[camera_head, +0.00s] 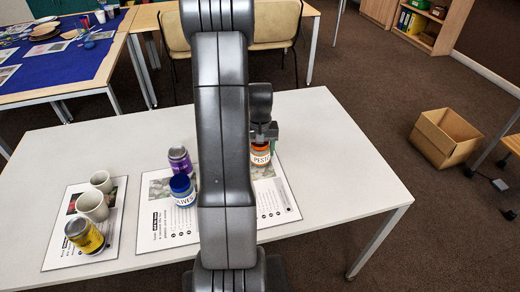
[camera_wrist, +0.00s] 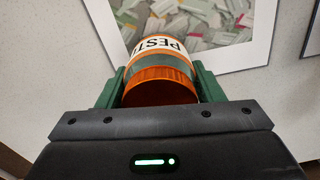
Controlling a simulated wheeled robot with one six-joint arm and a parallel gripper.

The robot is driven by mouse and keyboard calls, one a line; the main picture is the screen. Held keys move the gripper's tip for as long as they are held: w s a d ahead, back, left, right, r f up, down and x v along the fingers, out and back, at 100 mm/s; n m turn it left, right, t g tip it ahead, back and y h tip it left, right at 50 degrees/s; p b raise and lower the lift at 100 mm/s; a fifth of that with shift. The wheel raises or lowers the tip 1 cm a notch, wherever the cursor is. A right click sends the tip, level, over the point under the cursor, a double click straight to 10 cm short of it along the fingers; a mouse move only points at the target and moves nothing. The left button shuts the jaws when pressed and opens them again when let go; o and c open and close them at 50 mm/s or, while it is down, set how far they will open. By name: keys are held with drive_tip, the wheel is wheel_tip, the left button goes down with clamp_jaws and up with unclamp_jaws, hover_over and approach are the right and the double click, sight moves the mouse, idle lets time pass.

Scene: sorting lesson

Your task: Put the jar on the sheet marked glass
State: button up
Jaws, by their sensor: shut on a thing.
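The jar (camera_head: 260,158), with an orange lid and a white label reading "PEST", is just right of my arm in the head view. My gripper (camera_head: 264,133) is shut on it from above. In the wrist view the jar (camera_wrist: 160,80) sits between the green fingers of my gripper (camera_wrist: 158,88). The jar is at or over the back part of a printed sheet (camera_head: 290,207); I cannot tell whether it touches it. Another printed sheet area (camera_head: 150,222) shows left of my arm. My arm hides the middle, and the sheets' words are too small to read.
A left sheet (camera_head: 60,257) holds two pale cups (camera_head: 92,206) and a yellow tin (camera_head: 84,236). The white table's (camera_head: 345,185) right side is clear.

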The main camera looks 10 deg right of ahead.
drive_tip(key=o, duration=1.1)
drive_tip(key=shift+f, duration=0.1)
wheel_tip(320, 180, up, 12)
drive_tip(key=shift+r+p, duration=0.2)
drive_tip(key=shift+p, duration=0.2)
